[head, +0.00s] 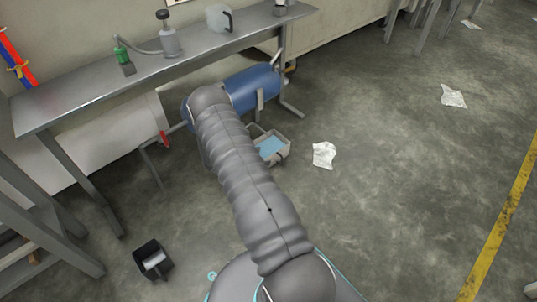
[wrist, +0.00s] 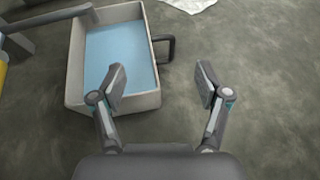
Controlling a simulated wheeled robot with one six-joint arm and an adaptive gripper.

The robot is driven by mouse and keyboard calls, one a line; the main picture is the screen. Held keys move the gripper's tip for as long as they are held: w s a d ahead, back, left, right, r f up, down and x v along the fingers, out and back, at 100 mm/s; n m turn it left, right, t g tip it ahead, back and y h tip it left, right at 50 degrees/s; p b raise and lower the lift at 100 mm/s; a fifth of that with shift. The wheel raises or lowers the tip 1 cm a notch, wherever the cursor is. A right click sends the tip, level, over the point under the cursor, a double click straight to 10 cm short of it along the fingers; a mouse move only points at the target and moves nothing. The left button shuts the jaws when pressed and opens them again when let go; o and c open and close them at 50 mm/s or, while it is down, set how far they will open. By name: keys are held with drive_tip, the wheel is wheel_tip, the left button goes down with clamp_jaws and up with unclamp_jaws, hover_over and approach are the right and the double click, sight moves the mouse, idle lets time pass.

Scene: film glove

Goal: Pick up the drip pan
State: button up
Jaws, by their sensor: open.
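The drip pan is a pale grey open box with light blue liquid inside and a dark handle on its right side. In the head view the pan (head: 284,155) is on the floor by the blue cylinder, partly hidden by my arm. In the wrist view the pan (wrist: 145,102) fills the upper left, and its handle (wrist: 167,46) lies beyond the gap between my fingers. My gripper (wrist: 160,83) is open and empty. Its left finger overlaps the pan's near right part in the picture; its right finger is over bare floor. The head view does not show my gripper.
A blue cylinder (head: 254,88) lies beside the pan under the metal bench (head: 75,91). Crumpled paper (head: 324,155) lies on the floor to the pan's right. A small black bin (head: 152,260) stands at lower left. Floor to the right is mostly clear.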

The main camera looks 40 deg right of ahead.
sight(271, 152)
drive_tip(key=b+x, duration=0.1)
drive_tip(key=x, duration=0.8)
drive_tip(key=shift+r, duration=0.1)
drive_tip(key=shift+c, duration=0.3)
clamp_jaws()
